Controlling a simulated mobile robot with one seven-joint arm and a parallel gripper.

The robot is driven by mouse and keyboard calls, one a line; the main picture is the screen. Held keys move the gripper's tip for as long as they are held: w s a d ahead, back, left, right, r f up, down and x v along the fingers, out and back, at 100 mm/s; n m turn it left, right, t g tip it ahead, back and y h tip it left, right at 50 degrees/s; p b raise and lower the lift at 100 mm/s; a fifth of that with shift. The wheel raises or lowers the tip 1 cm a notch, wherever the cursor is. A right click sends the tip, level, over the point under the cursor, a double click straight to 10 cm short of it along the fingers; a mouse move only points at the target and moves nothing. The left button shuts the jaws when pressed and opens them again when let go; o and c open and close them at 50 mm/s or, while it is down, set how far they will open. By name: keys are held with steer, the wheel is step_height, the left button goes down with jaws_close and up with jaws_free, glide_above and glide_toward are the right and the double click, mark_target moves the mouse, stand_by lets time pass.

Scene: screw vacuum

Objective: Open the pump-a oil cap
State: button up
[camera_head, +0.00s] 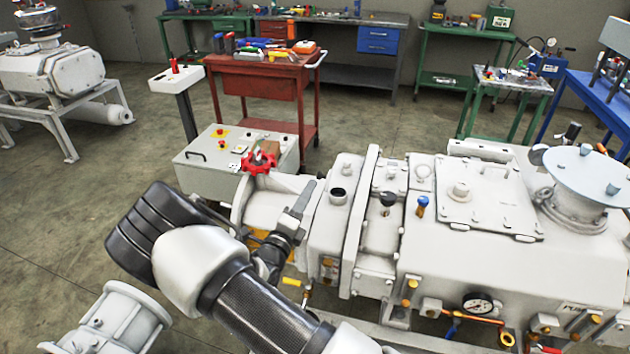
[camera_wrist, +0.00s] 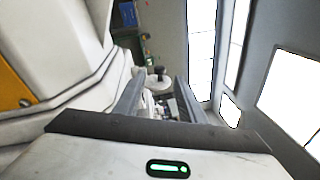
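The pale grey pump (camera_head: 480,270) fills the right of the head view, with a partly legible "PUM…" label low on its side. On its top stand a dark round cap or port (camera_head: 338,194), a black knob (camera_head: 388,199) and a blue-topped fitting (camera_head: 422,206). I cannot tell which is the oil cap. My gripper (camera_head: 302,200) is left of the dark round cap, apart from it as far as I can see. In the wrist view my gripper's fingers (camera_wrist: 160,100) stand apart with a gap between them. Nothing is visibly held.
A red handwheel (camera_head: 259,163) stands just behind my gripper. A control box (camera_head: 225,165) is beyond it. A red tool cart (camera_head: 265,95) and a pedestal (camera_head: 177,85) stand farther back. A pressure gauge (camera_head: 478,303) is on the pump's near side.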

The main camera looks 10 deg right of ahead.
steer(key=v, duration=0.9)
